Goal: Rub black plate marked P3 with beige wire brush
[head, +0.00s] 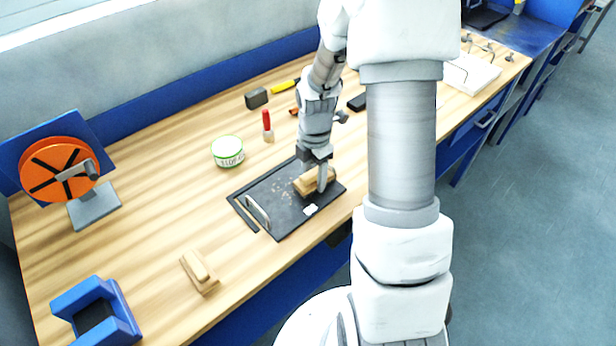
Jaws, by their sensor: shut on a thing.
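The black plate (291,222) lies flat on the wooden bench near its front edge. It has an upright handle at its left end and pale specks on its face. A small white patch shows near its front edge; I cannot read any P3 mark. The beige wire brush (306,185) is a wooden block on the right part of the plate. My gripper (321,182) points down and is shut on this brush, partly covering it. The brush looks in contact with the plate; its underside is hidden.
Another beige wooden block (200,273) lies at the front left. A white-green tin (228,151) and a red-handled tool (267,126) stand behind the plate. An orange reel (57,170) and a blue holder (97,312) are at the left. Bench between them is clear.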

